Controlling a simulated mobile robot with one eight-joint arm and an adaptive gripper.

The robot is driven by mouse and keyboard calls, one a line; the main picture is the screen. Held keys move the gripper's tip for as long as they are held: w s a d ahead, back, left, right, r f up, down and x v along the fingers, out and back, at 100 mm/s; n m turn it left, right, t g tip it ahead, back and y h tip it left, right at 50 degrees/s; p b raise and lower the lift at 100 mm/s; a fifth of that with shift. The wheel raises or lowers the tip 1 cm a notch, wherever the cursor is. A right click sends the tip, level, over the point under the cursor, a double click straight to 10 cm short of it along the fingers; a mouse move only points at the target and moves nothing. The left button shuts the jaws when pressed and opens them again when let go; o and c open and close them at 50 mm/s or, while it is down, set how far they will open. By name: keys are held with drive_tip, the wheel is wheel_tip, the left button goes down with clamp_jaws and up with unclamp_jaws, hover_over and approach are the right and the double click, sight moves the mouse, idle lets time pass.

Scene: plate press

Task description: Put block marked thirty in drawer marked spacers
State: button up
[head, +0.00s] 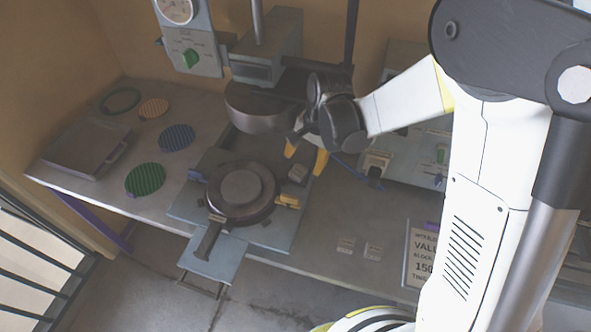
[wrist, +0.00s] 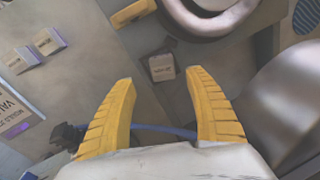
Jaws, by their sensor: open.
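My gripper (head: 306,156) is open over the right side of the press's base plate, with yellow fingers pointing down. In the wrist view the gripper (wrist: 160,78) is empty. A small dark block (wrist: 161,67) with a pale label lies just beyond its fingertips, roughly centred between them. The same block (head: 298,174) shows on the plate in the head view. Two more small labelled blocks (head: 345,246) (head: 373,252) lie on the bench to the right; they also show in the wrist view (wrist: 18,60) (wrist: 48,41). Their markings are too small to read. No drawer marked spacers can be made out.
The press's round dark plate (head: 240,192) with a handle stands left of the gripper, beside a yellow piece (head: 288,201). The press head (head: 262,106) hangs close by. Several discs and a grey box (head: 85,148) lie left.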

sight(299, 170)
drive_tip(key=f, duration=0.2)
drive_tip(key=a+f+b, duration=0.1)
drive_tip(key=f, duration=0.1)
drive_tip(key=w+f+b, duration=0.1)
drive_tip(key=f, duration=0.1)
drive_tip(key=shift+w+a+f, duration=0.1)
drive_tip(key=shift+a+f, duration=0.1)
drive_tip(key=shift+f, duration=0.05)
drive_tip(key=shift+r, duration=0.1)
clamp_jaws()
drive_tip(key=shift+r, duration=0.1)
wheel_tip(299, 170, up, 5)
drive_tip(key=shift+d+f+p, duration=0.1)
drive_tip(key=shift+f+p, duration=0.1)
drive_tip(key=shift+p, duration=0.75)
drive_tip(key=s+d+r+p, duration=0.2)
drive_tip(key=s+d+r, duration=0.4)
drive_tip(key=d, duration=0.3)
drive_tip(key=shift+s+d+p, duration=0.2)
drive_tip(key=shift+d+p, duration=0.1)
drive_tip(key=shift+d, duration=0.05)
